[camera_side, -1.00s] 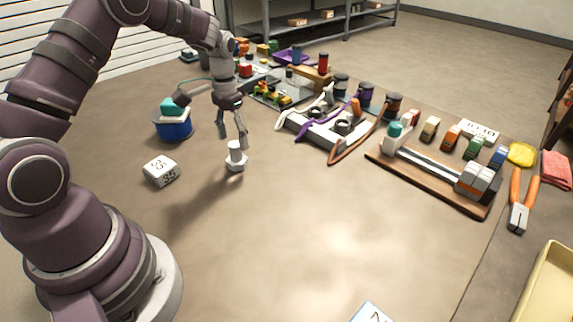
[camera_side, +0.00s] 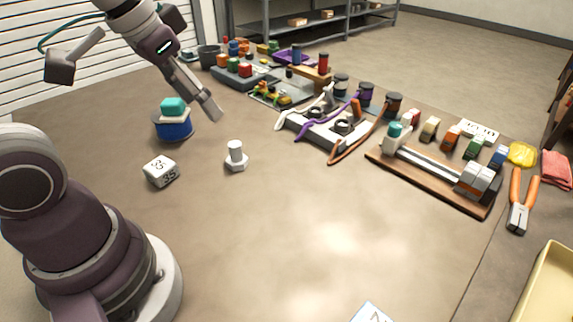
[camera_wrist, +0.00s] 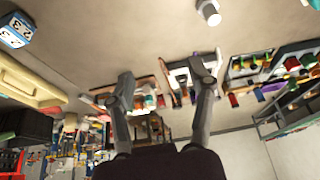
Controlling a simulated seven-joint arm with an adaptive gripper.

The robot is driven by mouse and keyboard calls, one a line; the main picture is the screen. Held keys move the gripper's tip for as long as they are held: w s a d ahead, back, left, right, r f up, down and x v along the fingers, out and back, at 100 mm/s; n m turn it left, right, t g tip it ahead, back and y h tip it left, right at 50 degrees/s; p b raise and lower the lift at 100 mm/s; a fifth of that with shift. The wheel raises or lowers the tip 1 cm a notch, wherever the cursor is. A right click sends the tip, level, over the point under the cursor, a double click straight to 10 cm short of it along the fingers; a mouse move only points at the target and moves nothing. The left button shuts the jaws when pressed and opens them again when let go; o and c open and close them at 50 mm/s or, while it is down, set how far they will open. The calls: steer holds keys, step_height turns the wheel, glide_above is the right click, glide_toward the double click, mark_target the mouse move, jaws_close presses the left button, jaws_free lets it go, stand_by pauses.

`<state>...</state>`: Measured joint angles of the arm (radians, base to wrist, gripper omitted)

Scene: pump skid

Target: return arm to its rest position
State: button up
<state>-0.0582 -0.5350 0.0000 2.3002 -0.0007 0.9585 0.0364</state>
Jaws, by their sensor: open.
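My gripper (camera_side: 212,108) is raised above the table in the side view, tilted down to the right, with nothing in it. In the wrist view the two fingers (camera_wrist: 165,78) are spread apart with an empty gap between them. A white bolt-like piece with a hexagonal base (camera_side: 236,157) stands upright on the table, apart from my gripper and below it. It also shows at the top of the wrist view (camera_wrist: 209,12).
A blue tin (camera_side: 175,127) with a teal block on it and a white numbered block (camera_side: 160,171) stand at left. A wooden rail fixture (camera_side: 430,183), a cable fixture (camera_side: 325,130) and pliers (camera_side: 519,205) lie to the right. The front middle of the table is clear.

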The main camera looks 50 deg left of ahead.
steer(key=shift+s+d+f+t, duration=0.2)
steer(key=shift+s+d+f, duration=0.1)
steer(key=shift+s, duration=0.3)
steer(key=shift+s+d+f+t, duration=0.2)
steer(key=shift+s+d+f, duration=0.1)
steer(key=shift+s, duration=0.25)
